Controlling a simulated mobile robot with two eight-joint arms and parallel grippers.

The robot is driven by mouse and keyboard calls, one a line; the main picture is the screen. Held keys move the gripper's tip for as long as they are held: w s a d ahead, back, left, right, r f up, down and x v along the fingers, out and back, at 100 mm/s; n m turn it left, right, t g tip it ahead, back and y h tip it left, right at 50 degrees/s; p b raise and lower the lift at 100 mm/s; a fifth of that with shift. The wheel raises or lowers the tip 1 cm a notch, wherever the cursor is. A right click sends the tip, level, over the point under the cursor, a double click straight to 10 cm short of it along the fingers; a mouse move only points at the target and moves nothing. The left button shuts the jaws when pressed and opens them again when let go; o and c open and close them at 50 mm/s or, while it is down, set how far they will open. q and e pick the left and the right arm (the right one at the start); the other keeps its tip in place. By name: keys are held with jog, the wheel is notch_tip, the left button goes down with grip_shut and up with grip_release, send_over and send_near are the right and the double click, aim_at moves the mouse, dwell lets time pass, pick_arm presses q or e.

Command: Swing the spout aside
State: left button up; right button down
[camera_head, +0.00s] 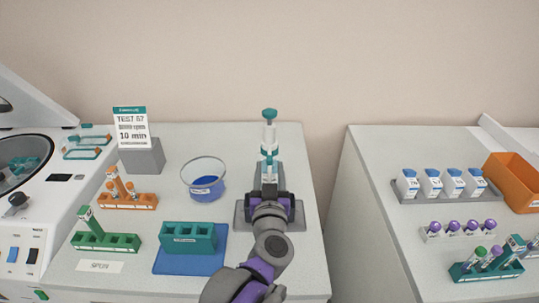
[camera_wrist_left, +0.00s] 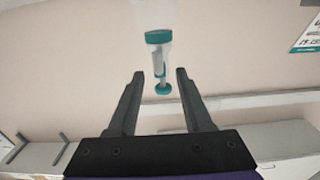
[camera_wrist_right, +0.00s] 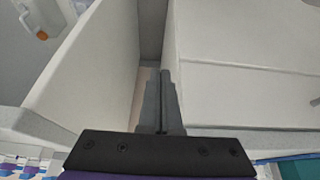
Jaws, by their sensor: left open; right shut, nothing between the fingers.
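A slim upright dispenser (camera_head: 269,139) with a teal top knob and teal collar stands on a grey stand near the right edge of the left bench. My left gripper (camera_head: 269,188) is in front of its lower part and hides it, so I cannot make out the spout. In the left wrist view the open fingers (camera_wrist_left: 158,74) point toward the dispenser (camera_wrist_left: 158,60), which appears upside down between the tips; I cannot tell whether they touch it. My right gripper (camera_wrist_right: 161,73) is shut and empty, seen only in the right wrist view.
A glass bowl with blue contents (camera_head: 204,180) and a teal rack (camera_head: 188,237) on a blue mat stand left of the dispenser. A green rack (camera_head: 106,242) is farther left. A gap separates the right bench, with its bottles (camera_head: 431,182) and orange bin (camera_head: 515,180).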

aim_at(270, 157)
pick_arm(q)
jog(key=w, duration=0.7)
grip_shut()
dwell(1.3)
